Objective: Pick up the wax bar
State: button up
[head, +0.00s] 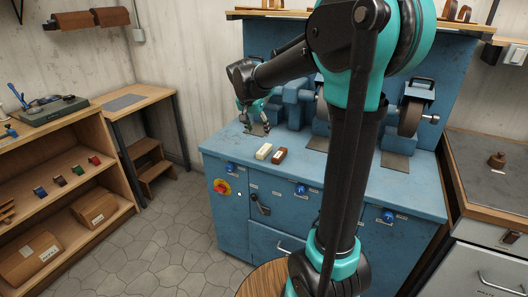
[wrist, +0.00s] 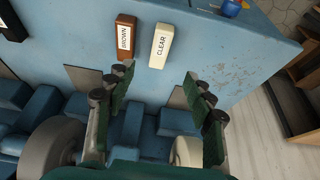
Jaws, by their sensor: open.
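Two small wax bars lie side by side on the blue bench top. The cream bar (head: 264,151) reads "CLEAR" in the wrist view (wrist: 161,45). The brown bar (head: 280,155) reads "BROWN" in the wrist view (wrist: 125,37). My gripper (head: 255,124) is open and empty, at the back left of the bench in the head view, behind the bars. In the wrist view, its green-padded fingers (wrist: 158,84) are spread wide, and both bars lie beyond the fingertips, apart from them. Neither bar is hidden.
The blue bench (head: 340,185) carries grinding machinery with a wheel (head: 411,117) along its back, close to my arm. Bench top around the bars is clear. A wooden shelf (head: 75,180) stands at left and a grey-topped cabinet (head: 495,185) at right.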

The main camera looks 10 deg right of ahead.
aim_at(263, 150)
jog(key=x, duration=1.2)
jog(key=shift+f, duration=0.35)
jog(key=shift+c, duration=0.3)
grip_shut()
